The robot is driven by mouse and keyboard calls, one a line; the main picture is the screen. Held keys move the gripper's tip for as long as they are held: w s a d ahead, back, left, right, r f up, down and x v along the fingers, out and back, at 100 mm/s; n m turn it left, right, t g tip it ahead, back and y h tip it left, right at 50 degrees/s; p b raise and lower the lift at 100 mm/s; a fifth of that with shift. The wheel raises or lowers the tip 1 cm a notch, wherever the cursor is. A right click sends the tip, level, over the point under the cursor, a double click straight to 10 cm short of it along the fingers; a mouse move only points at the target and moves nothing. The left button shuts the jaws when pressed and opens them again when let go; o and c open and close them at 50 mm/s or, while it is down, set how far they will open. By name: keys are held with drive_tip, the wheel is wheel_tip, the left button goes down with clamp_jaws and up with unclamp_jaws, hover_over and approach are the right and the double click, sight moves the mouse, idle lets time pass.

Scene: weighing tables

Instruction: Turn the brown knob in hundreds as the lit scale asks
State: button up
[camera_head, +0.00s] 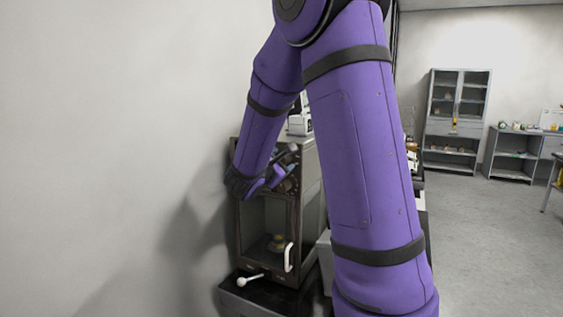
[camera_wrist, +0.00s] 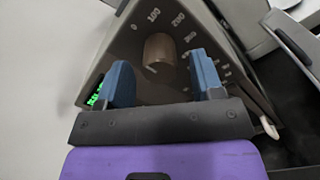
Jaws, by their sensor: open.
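The brown knob (camera_wrist: 158,48) sits on the dark panel of the balance (camera_wrist: 150,22), with the printed marks 0, 100, 200 and further numbers around it. My gripper (camera_wrist: 161,63) is open, its two blue fingers on either side of the knob in the wrist view. I cannot tell whether they touch it. A green lit display (camera_wrist: 95,97) shows partly behind the left finger; its digits are unreadable. In the head view, the balance is a grey-brown case (camera_head: 313,190) with a glass front, and my gripper (camera_head: 284,168) is at its upper panel, hiding the knob.
A wall (camera_head: 110,130) stands close on the left. Shelves and a cabinet (camera_head: 457,115) stand far right, past open floor (camera_head: 480,230).

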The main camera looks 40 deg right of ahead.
drive_tip(key=shift+w+d, duration=0.2)
drive_tip(key=shift+d, duration=0.4)
drive_tip(key=c, duration=0.9)
drive_tip(key=shift+m, duration=0.5)
drive_tip(key=m, duration=0.2)
drive_tip(key=shift+m, duration=2.6)
